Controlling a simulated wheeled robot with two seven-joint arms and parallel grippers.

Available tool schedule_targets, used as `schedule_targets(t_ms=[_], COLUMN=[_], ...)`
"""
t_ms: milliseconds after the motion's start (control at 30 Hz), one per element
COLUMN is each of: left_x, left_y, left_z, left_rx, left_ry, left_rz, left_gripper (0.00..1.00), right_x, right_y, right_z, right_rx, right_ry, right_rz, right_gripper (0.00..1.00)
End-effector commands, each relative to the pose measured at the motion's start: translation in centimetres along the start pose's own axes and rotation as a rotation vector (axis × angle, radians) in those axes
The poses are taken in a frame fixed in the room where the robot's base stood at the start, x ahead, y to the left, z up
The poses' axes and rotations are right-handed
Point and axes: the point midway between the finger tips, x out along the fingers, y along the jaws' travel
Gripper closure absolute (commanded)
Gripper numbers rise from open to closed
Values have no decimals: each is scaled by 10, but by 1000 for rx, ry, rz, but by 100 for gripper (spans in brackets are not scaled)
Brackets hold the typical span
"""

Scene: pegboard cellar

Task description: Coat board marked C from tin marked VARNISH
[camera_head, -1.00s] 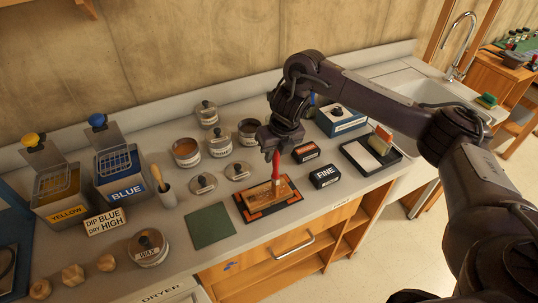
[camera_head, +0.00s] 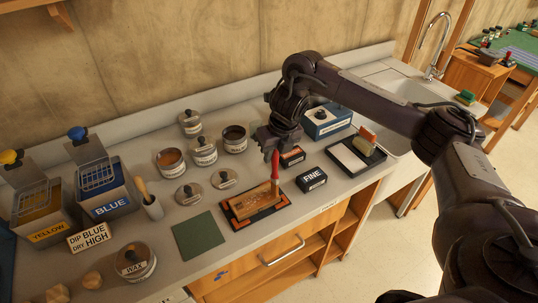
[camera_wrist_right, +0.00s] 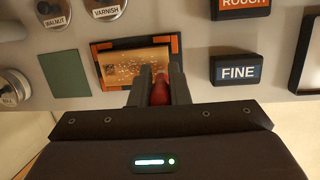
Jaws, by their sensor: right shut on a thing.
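My right gripper (camera_head: 275,145) is shut on a red-handled brush (camera_head: 275,170), pointing down at the right part of a wooden board (camera_head: 250,204). The board lies in a black holder with orange corners (camera_head: 238,225); pale specks or marks show on it, and no letter is readable. In the right wrist view my gripper (camera_wrist_right: 160,75) hides the brush tip and part of the board (camera_wrist_right: 125,68). A loose lid marked VARNISH (camera_wrist_right: 106,8) lies beyond the board, beside one marked WALNUT (camera_wrist_right: 52,12). An open amber tin (camera_head: 170,162) and an open dark tin (camera_head: 235,140) stand behind; their labels are unreadable.
Black blocks, one marked FINE (camera_head: 312,180), sit right of the board. A green sheet (camera_head: 200,235) lies left. A wax tin (camera_head: 136,262), blue tank (camera_head: 110,200) and yellow tank (camera_head: 45,228) stand further left. A tray (camera_head: 350,158) is at right.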

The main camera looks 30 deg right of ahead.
Motion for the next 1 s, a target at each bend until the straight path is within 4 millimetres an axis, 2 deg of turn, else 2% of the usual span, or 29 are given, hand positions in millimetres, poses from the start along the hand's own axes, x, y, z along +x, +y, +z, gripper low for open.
schedule_targets(t_ms=[233,1000], left_x=[1,-6], left_y=[0,0], left_z=[0,-1], left_rx=[0,0], left_ry=[0,0], left_rz=[0,0], left_gripper=[100,100], right_x=[-1,-7], right_y=[-13,-12], right_z=[0,5], right_rx=[1,-1], right_ry=[0,0], right_rz=[0,1], right_gripper=[100,100])
